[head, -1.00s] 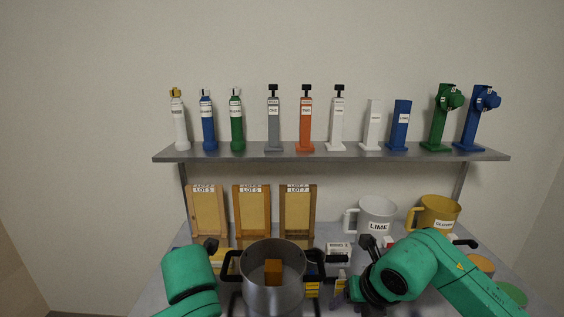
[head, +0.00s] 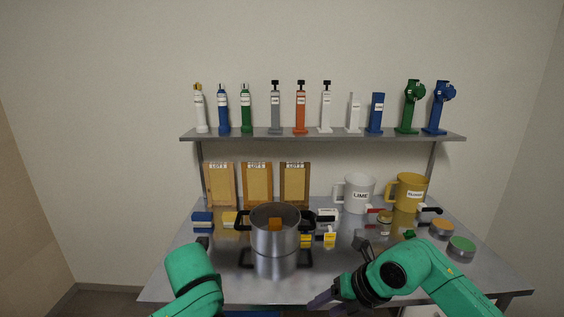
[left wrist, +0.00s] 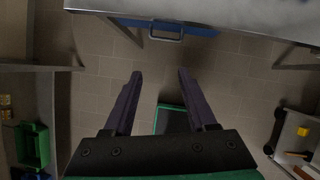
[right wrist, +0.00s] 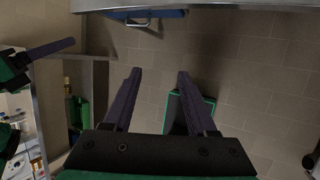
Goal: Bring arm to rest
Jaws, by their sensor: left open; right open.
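My right arm comes in at the lower right of the head view, and its gripper (head: 328,302) is in front of the table's near edge, pointing left. In the right wrist view its two dark fingers (right wrist: 157,98) stand apart with nothing between them, above the floor. My left arm shows at the lower left of the head view, its fingers out of that picture. In the left wrist view the left fingers (left wrist: 160,98) are spread and empty over the tiled floor. The steel pot (head: 275,238) stands on the table with an orange block (head: 275,224) inside.
The steel table (head: 215,275) holds a white LIME mug (head: 358,194), a yellow mug (head: 407,192), wooden boards and small tins. A wall shelf (head: 320,136) carries a row of bottles and columns. A blue drawer front with a handle (left wrist: 167,36) is under the table edge.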

